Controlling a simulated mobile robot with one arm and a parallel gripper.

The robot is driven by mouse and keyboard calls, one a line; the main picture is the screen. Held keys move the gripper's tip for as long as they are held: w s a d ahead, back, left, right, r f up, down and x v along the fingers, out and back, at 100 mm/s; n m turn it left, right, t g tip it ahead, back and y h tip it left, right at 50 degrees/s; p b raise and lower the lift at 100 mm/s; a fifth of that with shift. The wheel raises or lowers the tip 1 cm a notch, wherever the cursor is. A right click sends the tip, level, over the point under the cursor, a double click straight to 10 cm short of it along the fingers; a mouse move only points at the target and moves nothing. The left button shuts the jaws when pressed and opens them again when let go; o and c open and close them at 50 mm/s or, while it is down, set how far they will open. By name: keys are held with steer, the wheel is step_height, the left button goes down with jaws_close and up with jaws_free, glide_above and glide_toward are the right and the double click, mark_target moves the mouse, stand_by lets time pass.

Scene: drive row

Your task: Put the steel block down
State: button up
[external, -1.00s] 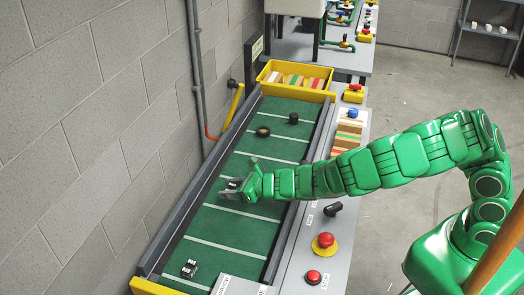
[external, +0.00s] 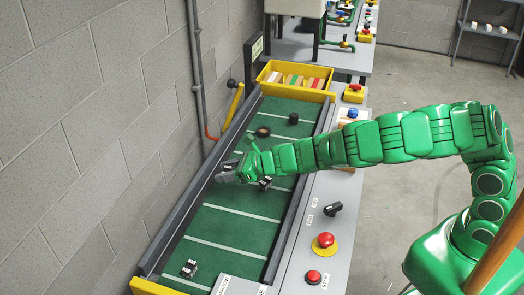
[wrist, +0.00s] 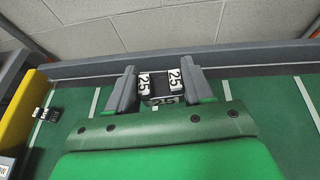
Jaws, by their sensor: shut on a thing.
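My gripper (external: 228,172) is over the green belt (external: 232,228), near its left rail. In the wrist view its two grey fingers (wrist: 160,88) are shut on a dark block with white "25" labels (wrist: 161,88), the steel block. In the external view this block (external: 231,163) is mostly hidden by the gripper. I cannot tell whether it touches the belt. A similar dark block (external: 265,183) sits on the belt just right of my gripper. Another (external: 190,268) lies at the near end and also shows in the wrist view (wrist: 42,114).
Two dark round pieces (external: 262,132) (external: 293,118) lie farther up the belt. A yellow bin (external: 296,76) of coloured pieces stands at the far end. Red buttons (external: 326,240) are on the right-hand panel. The middle near stretch of belt is clear.

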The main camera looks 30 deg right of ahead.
steer(key=shift+w+d+r+n+g+y, duration=0.2)
steer(key=shift+w+d+n+g+y, duration=0.1)
steer(key=shift+w+n+g, duration=0.15)
steer(key=shift+w+d+r+n+g+y, duration=0.15)
steer(key=shift+w+d+n+g+y, duration=0.05)
steer(key=shift+w+n+g+y, duration=0.2)
steer(key=s+d+n+g, duration=0.2)
steer(key=d+n+g, duration=0.1)
steer(key=d, duration=0.5)
steer(key=s+d+r+n+g, duration=0.1)
steer(key=d+n+g, duration=0.3)
steer(key=d, duration=0.5)
steer(key=s+d+n+g, duration=0.3)
steer(key=d+g, duration=0.2)
steer(key=d, duration=0.4)
steer(key=shift+s+d+r+n+y, duration=0.1)
steer(key=shift+s+r+n+y, duration=0.05)
steer(key=shift+r+n+y, duration=0.15)
steer(key=shift+w+a+f, duration=0.2)
steer(key=shift+w+f, duration=0.2)
steer(key=shift+w, duration=0.1)
steer(key=shift+w+a+f, duration=0.9)
steer(key=shift+w+f, duration=0.5)
steer(key=shift+w, duration=0.4)
steer(key=shift+w+a+f, duration=0.9)
steer(key=shift+w+f, duration=0.55)
steer(key=shift+w, duration=0.35)
steer(key=shift+w+a+f, duration=0.9)
steer(key=shift+w+f, duration=0.5)
steer(key=shift+w, duration=0.4)
